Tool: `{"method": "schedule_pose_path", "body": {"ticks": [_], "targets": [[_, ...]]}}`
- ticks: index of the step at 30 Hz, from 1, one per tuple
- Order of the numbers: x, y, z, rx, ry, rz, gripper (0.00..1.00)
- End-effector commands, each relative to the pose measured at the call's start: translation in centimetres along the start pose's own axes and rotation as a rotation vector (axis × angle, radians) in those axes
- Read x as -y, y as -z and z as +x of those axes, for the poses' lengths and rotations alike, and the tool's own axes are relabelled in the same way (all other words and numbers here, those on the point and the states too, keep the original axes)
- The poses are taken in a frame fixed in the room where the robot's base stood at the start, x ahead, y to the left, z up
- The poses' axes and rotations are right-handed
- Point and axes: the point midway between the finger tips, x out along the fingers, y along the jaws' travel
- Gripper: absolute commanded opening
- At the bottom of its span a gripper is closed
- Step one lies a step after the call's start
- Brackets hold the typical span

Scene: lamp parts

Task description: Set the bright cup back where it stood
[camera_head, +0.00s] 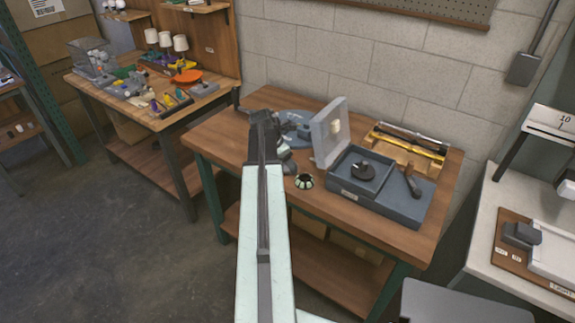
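A small round cup-like piece (305,181), pale with dark markings and a dark middle, sits on the wooden workbench (225,150) near its front edge. I cannot be sure that it is the bright cup. My arm reaches up over the bench's front edge, and my gripper (287,160) is just behind and left of this piece, seemingly apart from it. My arm partly hides the gripper, and its fingers are too small to read. A cream-coloured round piece (336,127) shows on the upright grey panel (327,138).
Right of the cup-like piece is a grey tray fixture (345,187) with a dark knob and a lever. A yellow fixture (405,153) with a rod stands behind it. A blue-grey round base (292,118) lies behind my gripper. Another bench with lamp parts (160,105) stands at left.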

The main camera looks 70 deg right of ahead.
Motion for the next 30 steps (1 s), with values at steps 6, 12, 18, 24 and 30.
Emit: {"method": "schedule_pose_path", "body": {"ticks": [6, 12, 18, 24, 30], "targets": [[0.1, 0.0, 0.2, 0.000, 0.001, 0.001, 0.81], [0.1, 0.0, 0.3, 0.000, 0.001, 0.002, 0.81], [0.1, -0.3, -0.6, 0.000, 0.001, 0.002, 0.81], [0.1, -0.5, -4.0, 0.000, 0.001, 0.001, 0.81], [0.2, -0.7, -8.9, 0.000, 0.000, 0.002, 0.81]]}}
